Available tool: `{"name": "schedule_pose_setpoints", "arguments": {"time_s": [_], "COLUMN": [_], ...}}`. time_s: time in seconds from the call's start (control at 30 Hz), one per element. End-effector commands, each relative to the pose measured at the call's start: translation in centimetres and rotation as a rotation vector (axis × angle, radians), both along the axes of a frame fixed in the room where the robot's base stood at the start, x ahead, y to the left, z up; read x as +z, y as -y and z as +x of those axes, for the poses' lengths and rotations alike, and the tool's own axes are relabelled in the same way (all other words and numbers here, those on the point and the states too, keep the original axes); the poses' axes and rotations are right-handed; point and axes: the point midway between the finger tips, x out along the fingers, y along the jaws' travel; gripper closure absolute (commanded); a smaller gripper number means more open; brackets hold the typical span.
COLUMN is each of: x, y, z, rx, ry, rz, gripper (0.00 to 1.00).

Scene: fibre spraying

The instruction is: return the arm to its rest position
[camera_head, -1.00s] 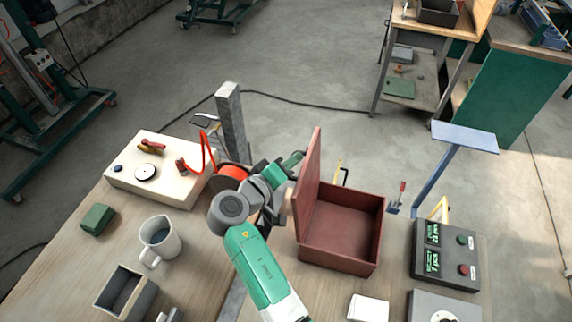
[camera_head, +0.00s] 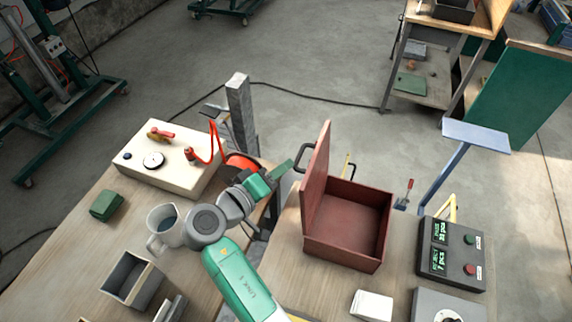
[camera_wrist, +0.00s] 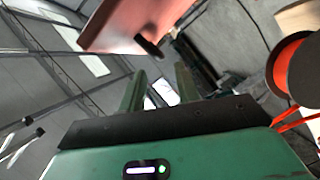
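My arm reaches up and left over the tables in the head view. My gripper (camera_head: 284,170) points toward the upper right, just left of the raised lid (camera_head: 316,178) of a dark red box (camera_head: 346,256). A black handle (camera_head: 303,156) on the lid's outer face is close to the fingertips, and I see no contact. In the wrist view my gripper (camera_wrist: 160,78) shows two green fingers apart with nothing held between them. The lid (camera_wrist: 135,22) and its handle (camera_wrist: 150,46) show beyond the fingers.
A cream control box (camera_head: 172,172) with a red cable, an orange spool (camera_head: 241,162) and a grey post (camera_head: 241,112) stand behind my arm. A pitcher (camera_head: 163,224) is beside my arm joint. A display panel (camera_head: 451,254) stands right of the box.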

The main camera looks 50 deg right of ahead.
Motion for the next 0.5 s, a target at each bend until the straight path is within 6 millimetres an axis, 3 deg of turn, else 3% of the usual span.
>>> {"name": "schedule_pose_setpoints", "arguments": {"time_s": [0.5], "x": [0.46], "y": [-0.33], "z": [0.46], "rx": [0.022], "ry": [0.023], "rz": [0.013], "gripper": [0.68]}}
